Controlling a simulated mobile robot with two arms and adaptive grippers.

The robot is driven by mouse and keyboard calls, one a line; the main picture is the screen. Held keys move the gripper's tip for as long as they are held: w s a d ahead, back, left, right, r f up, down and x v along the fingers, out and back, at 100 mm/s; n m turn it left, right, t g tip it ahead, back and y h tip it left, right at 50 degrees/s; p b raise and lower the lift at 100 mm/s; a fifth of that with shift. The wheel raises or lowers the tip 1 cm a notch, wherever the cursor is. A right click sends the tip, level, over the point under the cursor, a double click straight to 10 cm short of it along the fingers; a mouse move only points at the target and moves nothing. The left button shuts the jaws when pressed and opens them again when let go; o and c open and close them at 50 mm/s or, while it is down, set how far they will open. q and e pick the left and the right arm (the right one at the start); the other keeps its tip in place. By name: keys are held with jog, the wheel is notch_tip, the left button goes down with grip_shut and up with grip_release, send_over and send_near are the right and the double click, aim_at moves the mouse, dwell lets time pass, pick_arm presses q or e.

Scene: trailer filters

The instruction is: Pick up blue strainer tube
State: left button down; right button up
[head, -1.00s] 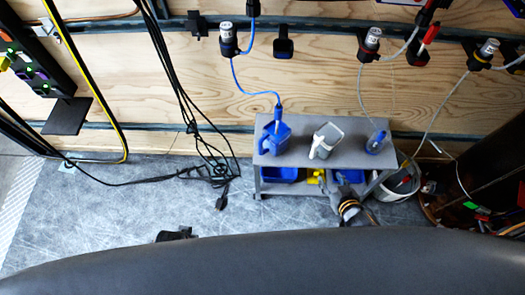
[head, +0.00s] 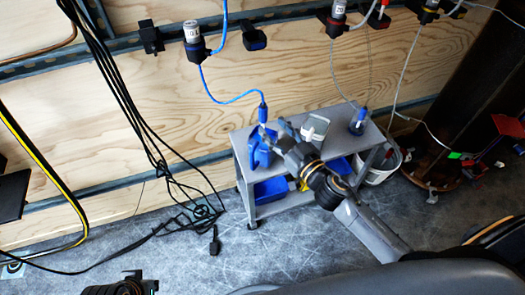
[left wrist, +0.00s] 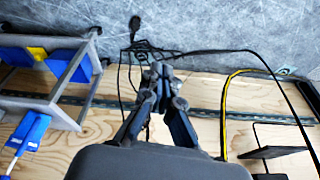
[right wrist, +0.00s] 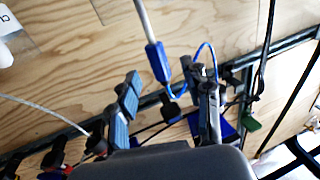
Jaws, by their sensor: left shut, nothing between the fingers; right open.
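The blue strainer tube (head: 263,112) is a blue fitting with thin blue tubing running up to a holder on the wall rail. Its lower end stands at the blue jug (head: 262,155) on the grey cart. In the right wrist view the blue fitting (right wrist: 157,62) with its pale rod shows between my open fingers; whether they touch it I cannot tell. My right gripper (head: 282,131) is just right of the tube in the head view and partly hides the jug. My left gripper (left wrist: 158,76) is shut and empty, away from the cart.
The grey cart (head: 245,192) also carries a grey-white jug (head: 316,128) and a clear-blue container (head: 358,122) with another tube. Blue bins sit on its lower shelf. Black cables (head: 130,115) hang at left. A white bucket (head: 383,165) stands right of the cart.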

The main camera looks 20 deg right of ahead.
aim_at(266, 118)
jog(key=shift+x, duration=3.35)
jog(key=shift+d, duration=0.15)
grip_shut()
